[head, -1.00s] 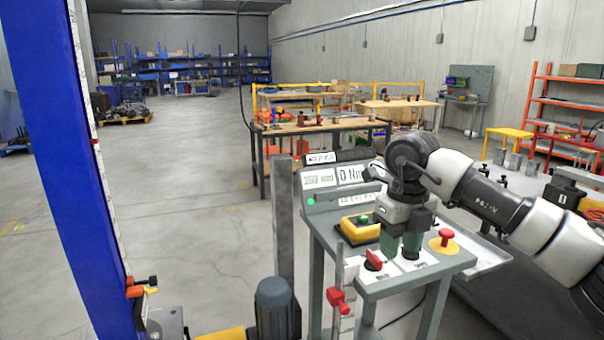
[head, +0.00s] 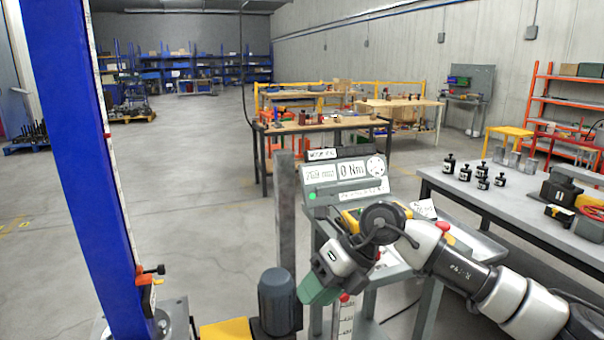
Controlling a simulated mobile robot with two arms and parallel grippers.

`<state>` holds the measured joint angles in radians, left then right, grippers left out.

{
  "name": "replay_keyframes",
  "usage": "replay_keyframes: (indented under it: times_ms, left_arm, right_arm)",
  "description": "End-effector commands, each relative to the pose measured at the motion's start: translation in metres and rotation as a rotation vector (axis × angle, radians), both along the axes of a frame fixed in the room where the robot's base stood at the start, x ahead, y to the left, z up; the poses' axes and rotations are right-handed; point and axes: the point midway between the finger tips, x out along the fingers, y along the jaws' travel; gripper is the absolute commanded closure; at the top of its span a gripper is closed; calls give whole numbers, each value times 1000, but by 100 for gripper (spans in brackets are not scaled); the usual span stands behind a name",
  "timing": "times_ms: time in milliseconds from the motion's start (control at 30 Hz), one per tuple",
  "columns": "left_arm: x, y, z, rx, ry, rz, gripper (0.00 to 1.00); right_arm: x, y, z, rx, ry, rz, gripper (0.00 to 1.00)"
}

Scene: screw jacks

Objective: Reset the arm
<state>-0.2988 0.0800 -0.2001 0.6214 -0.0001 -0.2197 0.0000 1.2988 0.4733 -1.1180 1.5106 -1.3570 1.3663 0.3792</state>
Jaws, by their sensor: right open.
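My right arm comes in from the lower right, bent at the wrist. Its gripper (head: 318,291), with green fingers, points down and to the left, in front of the left edge of the grey control stand (head: 427,308). It is open, and I see nothing held in it. My left gripper is not in view.
A blue column (head: 75,150) stands at the left, with an orange clamp (head: 145,290). A dark grey motor (head: 279,300) and a grey post (head: 285,210) stand left of the gripper. A workbench (head: 520,215) with several black weights is at the right.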

Motion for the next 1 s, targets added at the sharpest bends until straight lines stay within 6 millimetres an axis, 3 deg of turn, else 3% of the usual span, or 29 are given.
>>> replay_keyframes:
  times_ms: [133, 200, 267, 367, 500, 567, 667, 733, 900, 1000]
  left_arm:
    - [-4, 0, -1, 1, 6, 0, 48]
    - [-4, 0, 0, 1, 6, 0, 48]
    - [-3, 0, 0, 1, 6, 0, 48]
    - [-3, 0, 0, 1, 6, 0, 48]
    - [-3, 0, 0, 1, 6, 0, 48]
    - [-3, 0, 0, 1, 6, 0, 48]
    - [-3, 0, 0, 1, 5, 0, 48]
    - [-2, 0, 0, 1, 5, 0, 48]
    - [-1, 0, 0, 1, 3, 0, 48]
    - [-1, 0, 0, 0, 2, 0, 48]
  right_arm:
    - [-37, 60, 1, 418, 100, -7, 60]
    - [-51, 80, 14, 664, 169, -67, 60]
    - [-57, 86, 28, 868, 235, -152, 60]
    - [-55, 78, 47, 1171, 358, -353, 60]
    - [-38, 35, 43, 1498, 547, -753, 60]
    - [-30, 9, 28, 1591, 628, -959, 60]
    - [-27, -37, -15, 1676, 768, -1339, 60]
    - [-36, -70, -55, 1675, 863, -1624, 60]
    - [-93, -129, -150, 1478, 1058, -2258, 60]
    - [-132, -147, -187, 1310, 1132, -2513, 60]
